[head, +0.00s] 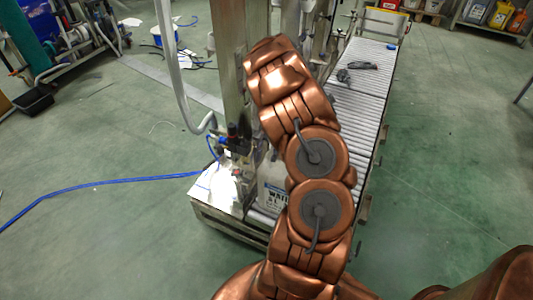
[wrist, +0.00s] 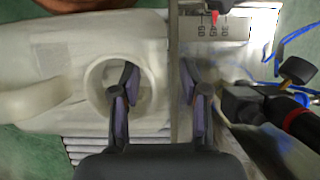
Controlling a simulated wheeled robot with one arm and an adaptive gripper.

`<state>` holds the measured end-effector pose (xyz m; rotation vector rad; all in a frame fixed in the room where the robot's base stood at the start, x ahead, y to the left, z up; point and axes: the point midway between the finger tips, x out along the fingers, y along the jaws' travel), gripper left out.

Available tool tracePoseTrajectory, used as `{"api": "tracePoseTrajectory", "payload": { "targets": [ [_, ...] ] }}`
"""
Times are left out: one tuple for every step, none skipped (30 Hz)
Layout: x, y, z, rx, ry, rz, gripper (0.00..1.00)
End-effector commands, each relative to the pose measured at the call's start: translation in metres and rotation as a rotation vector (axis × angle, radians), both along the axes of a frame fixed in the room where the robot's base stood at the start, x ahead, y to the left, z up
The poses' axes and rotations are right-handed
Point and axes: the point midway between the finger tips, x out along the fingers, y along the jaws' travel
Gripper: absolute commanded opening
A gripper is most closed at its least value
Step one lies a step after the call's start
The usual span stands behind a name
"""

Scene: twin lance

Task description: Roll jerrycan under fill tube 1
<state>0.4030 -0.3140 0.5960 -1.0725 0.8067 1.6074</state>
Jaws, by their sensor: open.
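The jerrycan (head: 272,192) is whitish with a dark "WAT..." label. It stands at the near end of the roller conveyor, partly hidden behind my copper arm in the head view. In the wrist view the jerrycan's top (wrist: 55,60) fills the left side, with a handle (wrist: 30,103) and a round open neck (wrist: 95,78). My gripper (wrist: 157,88) is open. Its left finger shows over the neck opening, and its right finger is past a vertical metal edge. I cannot tell whether either finger touches. My gripper is hidden in the head view. I cannot make out fill tube 1.
The roller conveyor (head: 350,110) runs away to the back, with small dark items (head: 362,66) on it. A metal column (head: 238,60) and a pale hose (head: 172,70) stand left of my arm.

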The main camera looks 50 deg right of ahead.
Motion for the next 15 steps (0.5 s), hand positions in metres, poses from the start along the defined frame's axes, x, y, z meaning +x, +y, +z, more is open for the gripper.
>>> {"api": "tracePoseTrajectory", "payload": {
  "targets": [
    [0.0, -0.0001, 0.0, 0.0, 0.0, 0.0, 0.45],
    [0.0, -0.0001, 0.0, 0.0, 0.0, 0.0, 0.45],
    [0.0001, -0.0001, 0.0001, -0.001, 0.0, 0.0, 0.45],
    [0.0002, -0.0002, 0.0, -0.001, 0.0, 0.0, 0.45],
    [0.0002, -0.0002, 0.0, -0.001, 0.0, 0.0, 0.45],
    [0.0002, -0.0002, 0.0, -0.001, -0.001, 0.001, 0.42],
    [0.0002, -0.0002, 0.0, -0.001, -0.001, 0.001, 0.39],
    [0.0002, -0.0002, 0.0, -0.001, -0.001, 0.001, 0.36],
    [0.0003, -0.0002, 0.0, -0.001, -0.001, 0.001, 0.32],
    [0.0002, -0.0002, 0.0, -0.001, -0.001, 0.001, 0.28],
    [0.0003, -0.0002, 0.0, -0.001, -0.001, 0.001, 0.25],
    [0.0002, -0.0002, 0.0001, -0.001, -0.001, 0.001, 0.21],
    [0.0002, -0.0002, 0.0, -0.001, -0.001, 0.001, 0.18],
    [0.0002, -0.0002, 0.0, -0.001, -0.001, 0.001, 0.15],
    [0.0003, -0.0003, 0.0002, -0.001, -0.001, 0.001, 0.11]
  ]
}}
